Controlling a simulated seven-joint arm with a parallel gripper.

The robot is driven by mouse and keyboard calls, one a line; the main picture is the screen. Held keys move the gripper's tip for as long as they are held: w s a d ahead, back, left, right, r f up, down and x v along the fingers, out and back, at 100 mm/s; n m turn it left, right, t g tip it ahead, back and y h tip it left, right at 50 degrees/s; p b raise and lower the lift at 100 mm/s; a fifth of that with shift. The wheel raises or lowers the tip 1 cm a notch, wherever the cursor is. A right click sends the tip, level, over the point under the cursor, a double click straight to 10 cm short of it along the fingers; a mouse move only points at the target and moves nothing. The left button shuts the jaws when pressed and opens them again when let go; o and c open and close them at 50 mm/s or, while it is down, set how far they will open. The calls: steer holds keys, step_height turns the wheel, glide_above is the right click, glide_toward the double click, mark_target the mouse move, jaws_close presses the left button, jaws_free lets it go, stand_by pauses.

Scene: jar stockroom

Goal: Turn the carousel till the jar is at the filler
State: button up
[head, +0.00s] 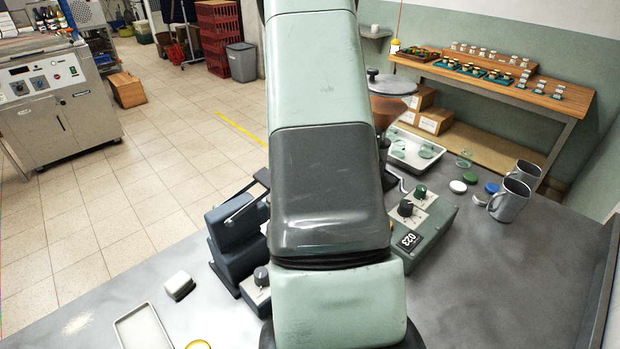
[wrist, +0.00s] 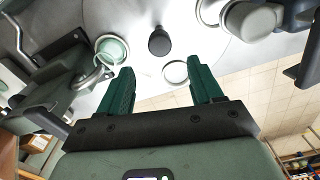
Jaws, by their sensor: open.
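The carousel (wrist: 140,25) shows in the wrist view as a pale grey round plate with a dark upright knob (wrist: 158,41) on it. A glass jar (wrist: 112,48) with a pale green look sits on the plate left of the knob. A round empty-looking seat (wrist: 175,72) lies right of the knob. A grey rounded head (wrist: 252,22), perhaps the filler, overhangs another ring at the upper right. My gripper (wrist: 163,74) is open and empty, its green fingers apart near the plate's edge. In the head view my arm hides most of the carousel.
A control box (head: 425,222) reading 023 and a dark blue-grey device (head: 237,240) flank my arm. Mugs (head: 510,197), loose lids (head: 458,187) and a white tray (head: 415,150) lie to the right. The bench's right front is clear.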

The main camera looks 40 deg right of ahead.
step_height(320, 180, up, 3)
steer(key=shift+f, duration=0.15)
stand_by(0.5)
steer(key=s+a+r+t, duration=0.2)
steer(key=a+r, duration=1.6)
steer(key=a, duration=0.2)
steer(key=s+a+r+n+t+y, duration=0.1)
steer(key=s+a+r, duration=0.3)
steer(key=s+a, duration=0.35)
steer(key=s+a+r+y, duration=0.1)
steer(key=s+a+r, duration=0.2)
steer(key=s+a, duration=0.5)
steer(key=s+f+t+h, duration=0.1)
steer(key=s+d+f+n+t+h, duration=0.1)
steer(key=shift+s+f+n+t, duration=0.15)
steer(key=shift+s+n+t, duration=0.1)
steer(key=shift+n+t, duration=0.05)
